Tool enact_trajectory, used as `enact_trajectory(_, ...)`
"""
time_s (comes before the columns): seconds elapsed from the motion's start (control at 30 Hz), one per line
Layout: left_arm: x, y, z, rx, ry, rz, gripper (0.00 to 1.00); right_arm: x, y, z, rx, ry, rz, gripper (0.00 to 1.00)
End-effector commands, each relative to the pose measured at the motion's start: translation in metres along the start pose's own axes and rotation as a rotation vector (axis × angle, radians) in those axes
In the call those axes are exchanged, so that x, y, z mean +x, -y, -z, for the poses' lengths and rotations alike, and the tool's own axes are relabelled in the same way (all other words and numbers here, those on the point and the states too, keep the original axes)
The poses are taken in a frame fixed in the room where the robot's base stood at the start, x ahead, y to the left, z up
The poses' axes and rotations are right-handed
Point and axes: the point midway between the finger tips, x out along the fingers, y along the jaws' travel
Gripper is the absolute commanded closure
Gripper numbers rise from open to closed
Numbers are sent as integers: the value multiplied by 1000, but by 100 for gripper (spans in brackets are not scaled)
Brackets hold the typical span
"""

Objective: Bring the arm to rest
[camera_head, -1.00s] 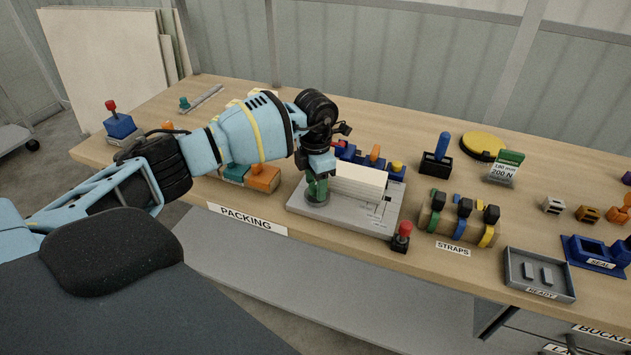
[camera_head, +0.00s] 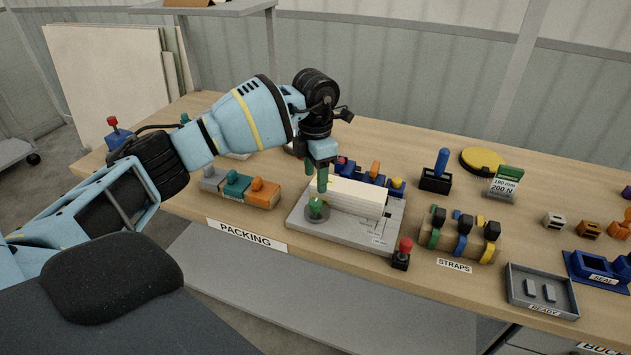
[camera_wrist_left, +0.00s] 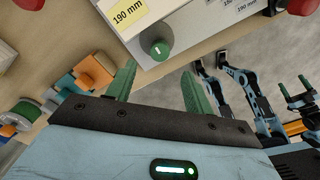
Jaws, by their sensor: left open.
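My left gripper (camera_head: 316,180) is open and empty, its green fingers pointing down just above a green knob (camera_head: 316,208). The knob stands on a round grey disc at the left end of a grey plate (camera_head: 372,234), beside a white stack (camera_head: 356,194). In the left wrist view the two fingers of my left gripper (camera_wrist_left: 158,84) are spread, with the green knob (camera_wrist_left: 156,49) beyond them and clear of them. My right gripper (camera_wrist_left: 296,88) shows small at the right edge of that view, its green fingers apart and nothing between them.
Orange and teal blocks (camera_head: 241,187) lie left of the plate. A red-topped button (camera_head: 401,254) stands at its front right corner. The strap rack (camera_head: 460,238), ready tray (camera_head: 541,291) and a blue-handled holder (camera_head: 437,170) are farther right. The wooden bench front is mostly open.

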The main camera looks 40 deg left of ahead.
Motion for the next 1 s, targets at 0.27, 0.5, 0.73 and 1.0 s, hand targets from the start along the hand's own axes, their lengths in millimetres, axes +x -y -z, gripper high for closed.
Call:
enact_trajectory(0.27,-1,0,0,0,0,0,48,0,0,0,1,1,0,20)
enact_trajectory(0.5,0,0,0,0,0,0,48,0,0,1,1,-1,0,20)
enact_trajectory(0.73,32,47,-16,49,66,143,48,-1,0,6,0,-10,-1,20)
enact_trajectory(1.0,88,197,-41,49,292,653,48,-3,-1,16,-3,-28,-3,20)
